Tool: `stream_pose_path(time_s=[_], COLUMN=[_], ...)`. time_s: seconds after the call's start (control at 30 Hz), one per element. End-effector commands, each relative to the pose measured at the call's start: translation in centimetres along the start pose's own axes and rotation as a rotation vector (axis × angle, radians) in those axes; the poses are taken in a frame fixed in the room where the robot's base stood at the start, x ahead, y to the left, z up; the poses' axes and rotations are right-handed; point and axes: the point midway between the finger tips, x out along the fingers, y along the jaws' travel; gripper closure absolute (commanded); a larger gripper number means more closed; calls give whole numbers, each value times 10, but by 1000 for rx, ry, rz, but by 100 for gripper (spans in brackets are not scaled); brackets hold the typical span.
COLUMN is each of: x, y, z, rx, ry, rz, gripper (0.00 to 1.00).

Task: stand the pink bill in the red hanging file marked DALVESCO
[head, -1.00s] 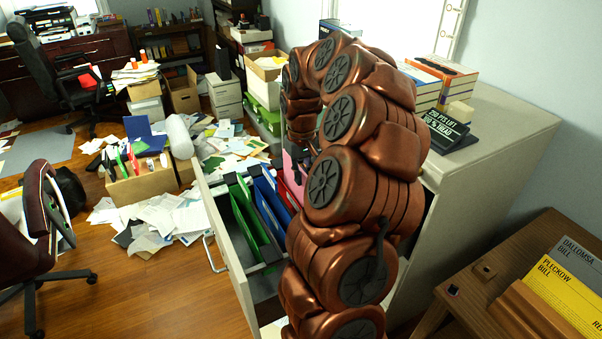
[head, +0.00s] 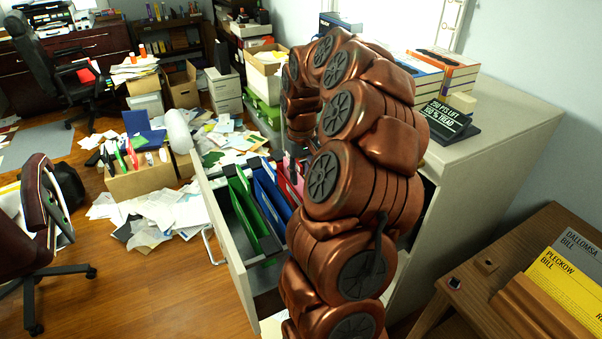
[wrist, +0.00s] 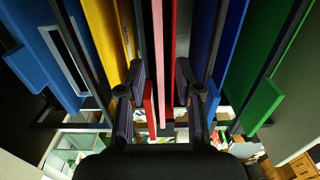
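The pink bill (wrist: 161,50) shows edge-on in the wrist view as a thin upright strip. Red walls of the red hanging file (wrist: 148,100) show on both sides of it, so it appears to stand inside that file. My gripper (wrist: 159,78) points down into the drawer, one finger on each side of the bill. Gaps show between the fingers and the bill, so the gripper looks open. In the head view the red file (head: 286,184) is mostly covered by my arm, and my gripper is hidden. No DALVESCO lettering is readable.
The open cabinet drawer (head: 222,226) also holds green files (head: 243,207) and blue files (head: 271,201). In the wrist view a yellow file (wrist: 103,35) stands left of the red one. A wooden table (head: 470,275) with bill holders stands at the right.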

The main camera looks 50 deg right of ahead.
Motion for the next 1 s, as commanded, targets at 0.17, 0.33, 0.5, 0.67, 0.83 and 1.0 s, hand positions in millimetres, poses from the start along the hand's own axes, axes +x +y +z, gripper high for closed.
stream_pose_path(time_s=[0.17, 0.33, 0.5, 0.67, 0.83, 1.0], x=[0, -3, -23, -54, -84, -105], y=[0, 0, 0, 0, 0, 1], z=[0, 0, -2, -2, -2, -1], rx=[0, 0, 0, 0, 1, 1], ry=[0, 1, 6, 8, 7, 4], rz=[0, 0, 2, 3, 3, 2], gripper=[64, 64, 64, 64, 64, 64])
